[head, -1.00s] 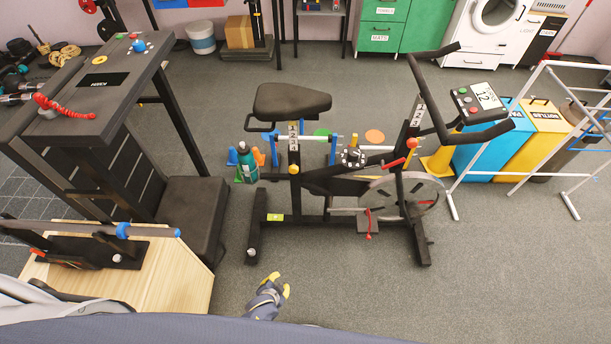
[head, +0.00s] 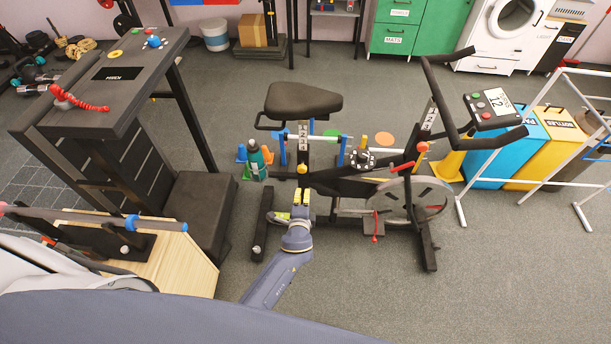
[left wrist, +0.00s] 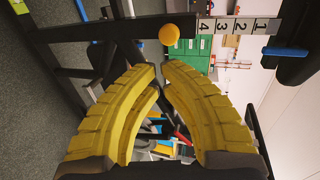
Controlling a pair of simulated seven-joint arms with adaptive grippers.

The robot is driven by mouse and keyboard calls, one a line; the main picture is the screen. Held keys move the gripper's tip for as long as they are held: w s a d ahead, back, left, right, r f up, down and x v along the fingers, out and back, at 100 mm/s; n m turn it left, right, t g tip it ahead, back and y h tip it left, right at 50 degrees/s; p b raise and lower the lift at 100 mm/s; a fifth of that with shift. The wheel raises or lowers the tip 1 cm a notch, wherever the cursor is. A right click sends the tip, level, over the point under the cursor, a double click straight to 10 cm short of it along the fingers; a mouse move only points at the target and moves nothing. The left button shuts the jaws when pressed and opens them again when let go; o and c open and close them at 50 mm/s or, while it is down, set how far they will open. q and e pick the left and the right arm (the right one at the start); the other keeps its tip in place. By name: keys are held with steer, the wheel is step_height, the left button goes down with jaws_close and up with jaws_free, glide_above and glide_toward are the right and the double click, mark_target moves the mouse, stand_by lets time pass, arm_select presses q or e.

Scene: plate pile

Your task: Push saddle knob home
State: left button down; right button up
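The saddle knob (head: 302,167) is a small yellow-orange ball on the front of the exercise bike's seat post (head: 303,138), below the black saddle (head: 303,100). In the left wrist view the knob (left wrist: 169,35) sits beside the numbered scale (left wrist: 238,26), just beyond my fingertips and apart from them. My left gripper (head: 302,193) is just below and in front of the knob. Its yellow fingers (left wrist: 160,67) nearly meet, with only a thin gap and nothing held. How far the knob stands out from the post is hard to tell. My right gripper is not in view.
A teal bottle (head: 257,163) and small cones stand left of the bike. The bike's red lever (head: 403,167) and flywheel (head: 412,200) are to the right. A wooden box (head: 185,260) and black bench (head: 200,215) stand left. Floor in front is clear.

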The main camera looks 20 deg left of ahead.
mark_target(305, 172)
arm_select(q)
steer(key=shift+r+x, duration=0.15)
steer(key=shift+x, duration=1.55)
steer(key=shift+r+x, duration=0.15)
steer(key=shift+x, duration=1.55)
steer(key=shift+r+x, duration=0.15)
steer(key=shift+x, duration=1.55)
steer(key=shift+w, duration=0.2)
steer(key=shift+a, duration=0.15)
